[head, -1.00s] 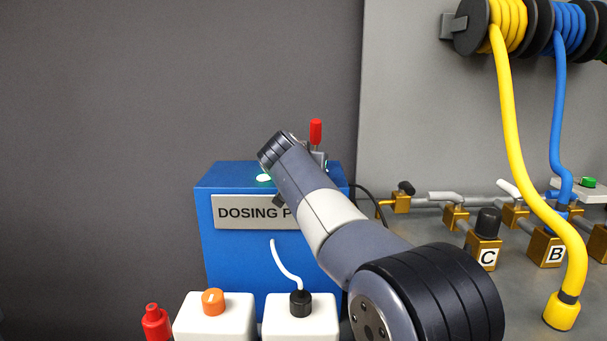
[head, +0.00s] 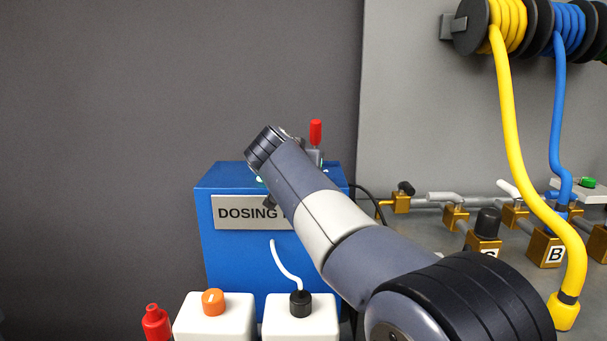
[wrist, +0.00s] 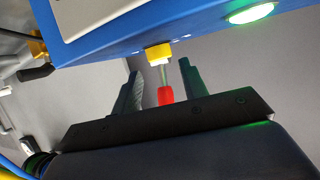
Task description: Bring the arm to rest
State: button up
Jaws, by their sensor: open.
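My arm (head: 345,236) reaches from the lower right up and left across the front of the dosing pump. Its far end (head: 265,147) is over the pump's top edge. In the wrist view my gripper (wrist: 160,78) is open, its two dark fingers apart. A red tip on a thin stem from a yellow fitting (wrist: 158,54) shows in the gap between the fingers. I cannot tell how far beyond the fingers it lies, but nothing is clamped. In the head view the gripper's fingers are hidden behind the arm.
The blue dosing pump (head: 225,270) has a red-handled lever (head: 315,132) on top and a lit green lamp (wrist: 250,12). White bottles (head: 213,318) stand in front. Brass valves (head: 402,203) and a yellow hose (head: 520,150) are right. The grey wall area left is clear.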

jog(key=v, duration=0.6)
jog(key=x, duration=1.1)
jog(key=shift+w+d, duration=0.1)
jog(key=shift+w, duration=0.15)
jog(key=shift+s+d+r+n+y+p, duration=0.1)
jog(key=shift+s+r+n+y+p, duration=0.15)
jog(key=shift+n+y+p, duration=0.4)
jog(key=n+y+p, duration=0.1)
jog(key=p, duration=0.1)
jog(key=shift+y+p, duration=0.35)
jog(key=shift+n+p, duration=0.25)
jog(key=shift+p, duration=0.15)
jog(key=n+y+p, duration=0.1)
jog(key=p, duration=0.3)
jog(key=shift+w, duration=0.15)
jog(key=p, duration=0.4)
jog(key=n+y+p, duration=0.1)
jog(key=p, duration=0.3)
jog(key=shift+w+d+y+p, duration=0.1)
jog(key=shift+d+y+p, duration=0.2)
jog(key=shift+p, duration=0.05)
jog(key=n+y+p, duration=0.1)
jog(key=p, duration=0.6)
jog(key=shift+r+p, duration=0.1)
jog(key=shift+p, duration=0.2)
jog(key=n+y+p, duration=0.1)
jog(key=p, duration=0.2)
jog(key=shift+d, duration=0.1)
